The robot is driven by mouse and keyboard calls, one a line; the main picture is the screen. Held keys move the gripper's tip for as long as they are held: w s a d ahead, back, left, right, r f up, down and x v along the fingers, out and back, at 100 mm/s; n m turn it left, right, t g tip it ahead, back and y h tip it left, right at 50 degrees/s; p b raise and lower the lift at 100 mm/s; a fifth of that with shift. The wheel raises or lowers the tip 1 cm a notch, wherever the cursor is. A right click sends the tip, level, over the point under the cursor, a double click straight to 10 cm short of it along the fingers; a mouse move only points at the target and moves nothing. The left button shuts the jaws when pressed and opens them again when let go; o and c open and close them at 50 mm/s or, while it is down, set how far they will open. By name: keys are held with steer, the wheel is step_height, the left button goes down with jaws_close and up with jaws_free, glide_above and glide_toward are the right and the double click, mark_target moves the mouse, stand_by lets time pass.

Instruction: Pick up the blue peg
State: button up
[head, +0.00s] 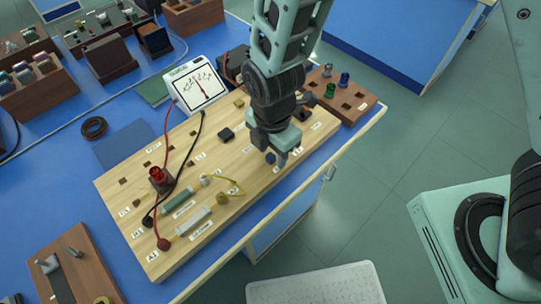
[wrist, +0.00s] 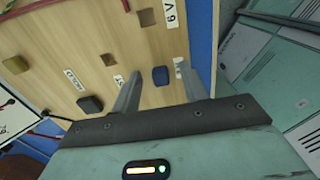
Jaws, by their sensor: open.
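A small dark blue peg (wrist: 160,76) stands on the wooden board (wrist: 120,25), between and slightly beyond my two fingers in the wrist view. In the head view a bit of dark blue (head: 270,158) shows under my gripper (head: 277,157); the hand partly hides it. My gripper (wrist: 159,70) is open and empty, pointing down over the board's right part. I cannot tell its exact height above the peg. Another blue peg (head: 345,78) stands in the brown rack (head: 364,105) at the board's far right end.
A black block (head: 226,133) sits on the board left of my gripper. A meter (head: 197,88) stands behind, with red and black leads running to the board's left part. Green and grey pegs share the rack.

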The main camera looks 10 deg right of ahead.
steer(key=shift+f, duration=0.1)
jaws_close()
